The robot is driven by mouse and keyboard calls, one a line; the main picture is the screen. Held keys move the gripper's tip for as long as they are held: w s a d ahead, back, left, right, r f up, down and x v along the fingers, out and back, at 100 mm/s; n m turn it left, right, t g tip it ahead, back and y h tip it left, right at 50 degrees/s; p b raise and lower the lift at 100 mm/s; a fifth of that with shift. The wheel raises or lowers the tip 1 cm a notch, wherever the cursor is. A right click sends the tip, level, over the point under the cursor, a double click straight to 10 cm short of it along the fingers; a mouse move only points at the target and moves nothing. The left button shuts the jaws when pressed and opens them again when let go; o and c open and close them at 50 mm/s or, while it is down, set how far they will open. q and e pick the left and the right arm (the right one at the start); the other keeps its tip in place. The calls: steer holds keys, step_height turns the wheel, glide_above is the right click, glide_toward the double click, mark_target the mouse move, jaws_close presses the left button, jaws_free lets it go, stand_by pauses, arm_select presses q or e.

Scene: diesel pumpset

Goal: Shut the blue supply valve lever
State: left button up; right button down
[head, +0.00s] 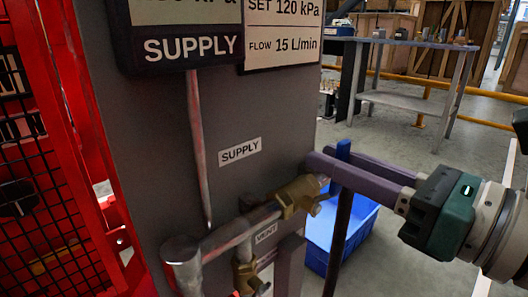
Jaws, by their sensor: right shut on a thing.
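The brass supply valve (298,196) sits on the pipe in front of the grey panel, right of and below the SUPPLY label (240,151). Its blue lever (343,150) shows as a short blue end standing up between my purple fingers. My right gripper (335,165), with a green body, reaches in from the right and is shut on the lever. The fingers hide part of the lever. A dark bar runs down below the fingers; I cannot tell whether it is part of the lever. My left gripper is not in view.
A second brass valve (248,276) sits lower, near the VENT label. A red mesh guard (75,150) stands at the left. A blue bin (318,258) is on the floor behind the gripper. A grey workbench (410,103) and yellow rail stand farther back.

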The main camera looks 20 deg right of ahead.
steer(key=shift+a+r, duration=0.1)
stand_by(0.3)
steer(key=c, duration=0.7)
jaws_free()
steer(key=shift+s, duration=0.15)
steer(key=b+v, duration=0.3)
steer(key=v, duration=0.6)
steer(key=shift+s+d, duration=0.25)
steer(key=shift+s, duration=0.1)
